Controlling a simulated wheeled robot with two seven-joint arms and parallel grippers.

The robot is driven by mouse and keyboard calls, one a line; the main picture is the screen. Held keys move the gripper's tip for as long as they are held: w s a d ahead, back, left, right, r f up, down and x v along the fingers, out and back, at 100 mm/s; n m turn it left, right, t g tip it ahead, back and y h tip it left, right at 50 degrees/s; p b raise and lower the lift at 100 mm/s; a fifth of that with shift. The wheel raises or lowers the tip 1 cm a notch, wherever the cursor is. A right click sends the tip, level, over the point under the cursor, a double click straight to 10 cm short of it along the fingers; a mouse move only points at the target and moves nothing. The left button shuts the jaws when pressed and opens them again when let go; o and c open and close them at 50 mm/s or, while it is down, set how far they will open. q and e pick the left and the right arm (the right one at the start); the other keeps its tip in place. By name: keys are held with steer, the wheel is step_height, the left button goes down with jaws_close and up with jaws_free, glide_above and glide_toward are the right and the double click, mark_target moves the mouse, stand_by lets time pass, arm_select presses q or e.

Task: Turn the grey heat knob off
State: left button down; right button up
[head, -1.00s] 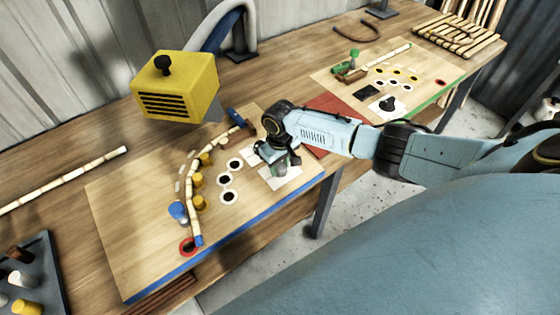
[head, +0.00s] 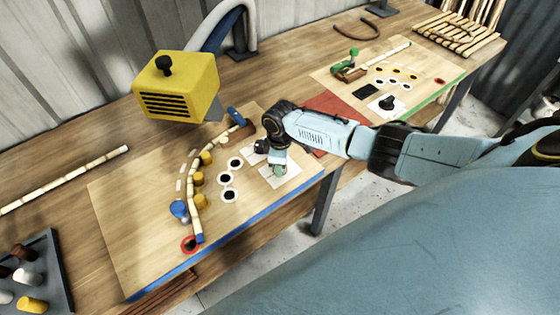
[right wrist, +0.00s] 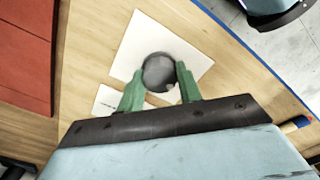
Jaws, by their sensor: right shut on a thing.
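The grey heat knob (right wrist: 158,72) is a round dark disc on a white plate (right wrist: 190,45) in the right wrist view. My right gripper (right wrist: 160,82) has its two green fingers on either side of the knob, shut on it. In the head view my right gripper (head: 278,169) points down at the white plate (head: 288,181) near the blue-edged front of the near board. The knob is hidden there by the gripper. Any pointer mark on the knob is too unclear to tell its setting. My left gripper is not in view.
A bent rattan strip (head: 193,180) lies among yellow pegs (head: 200,201) on the near board. A yellow heater box (head: 177,85) hangs above it. Another black knob (head: 387,104) sits on the green-edged far board. A peg tray (head: 60,280) stands at lower left.

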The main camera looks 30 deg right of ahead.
steer(key=shift+w+r, duration=0.1)
stand_by(0.4)
steer(key=o, duration=1)
step_height(320, 180, up, 13)
steer(key=p, duration=0.1)
steer(key=shift+r, duration=0.15)
